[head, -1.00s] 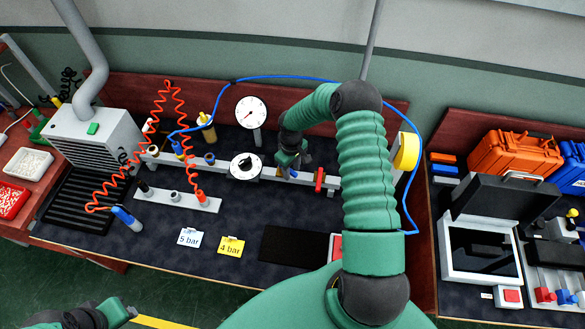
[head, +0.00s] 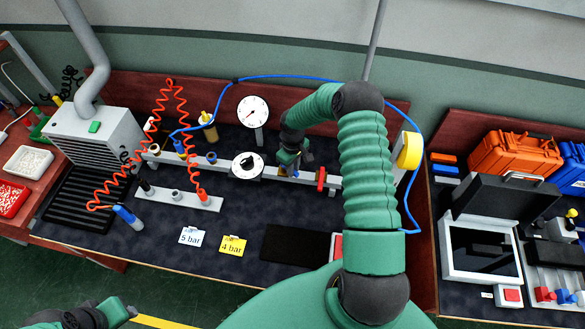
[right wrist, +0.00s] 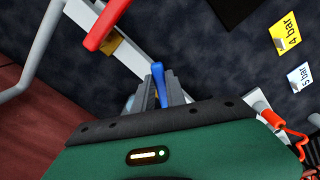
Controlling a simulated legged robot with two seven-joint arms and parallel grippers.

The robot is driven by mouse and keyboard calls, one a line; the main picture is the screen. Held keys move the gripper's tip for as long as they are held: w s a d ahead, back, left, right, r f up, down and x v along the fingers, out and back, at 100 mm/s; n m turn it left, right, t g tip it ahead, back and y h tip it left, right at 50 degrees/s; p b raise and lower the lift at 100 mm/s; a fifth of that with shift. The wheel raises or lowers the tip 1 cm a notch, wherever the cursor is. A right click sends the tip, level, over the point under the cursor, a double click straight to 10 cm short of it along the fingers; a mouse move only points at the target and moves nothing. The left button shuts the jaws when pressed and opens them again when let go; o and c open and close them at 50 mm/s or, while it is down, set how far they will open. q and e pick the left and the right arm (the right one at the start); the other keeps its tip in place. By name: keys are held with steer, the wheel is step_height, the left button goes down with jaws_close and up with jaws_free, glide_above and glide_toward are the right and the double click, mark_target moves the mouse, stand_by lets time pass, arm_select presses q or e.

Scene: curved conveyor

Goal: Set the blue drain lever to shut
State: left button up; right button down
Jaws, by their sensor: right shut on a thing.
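The blue drain lever (right wrist: 158,80) shows in the right wrist view between the two grey fingers of my right gripper (right wrist: 162,90). The fingers are shut on it, and its rounded blue end stands out beyond them. The lever lies at an angle to the pale rail behind it. In the head view my right gripper (head: 290,165) is at the rail, between the black-and-white dial and the red lever; there it largely hides the blue lever. My left gripper (head: 125,309) is at the bottom left, away from the bench; its jaws are not clear.
The red lever (head: 320,179) stands close to the right of my gripper. The dial (head: 246,165) is close on its left, with a gauge (head: 252,112) behind. A coiled red hose (head: 185,130) hangs further left. The dark bench top in front is mostly clear.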

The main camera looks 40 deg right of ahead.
steer(key=shift+s+f, duration=0.15)
steer(key=shift+s, duration=0.05)
stand_by(0.3)
steer(key=shift+a, duration=0.1)
stand_by(0.3)
steer(key=shift+a+f+m+b, duration=0.1)
steer(key=shift+a+m+b, duration=0.3)
steer(key=shift+m, duration=0.5)
steer(key=shift+w+a+m+b, duration=0.25)
steer(key=shift+a+m+b, duration=0.3)
steer(key=shift+m, duration=1.1)
steer(key=shift+w+a+m+b, duration=0.25)
steer(key=shift+a+m+b, duration=0.35)
steer(key=shift+m, duration=1.1)
steer(key=shift+w+a+m+b, duration=0.25)
steer(key=shift+a+m+b, duration=0.3)
steer(key=shift+m, duration=1.1)
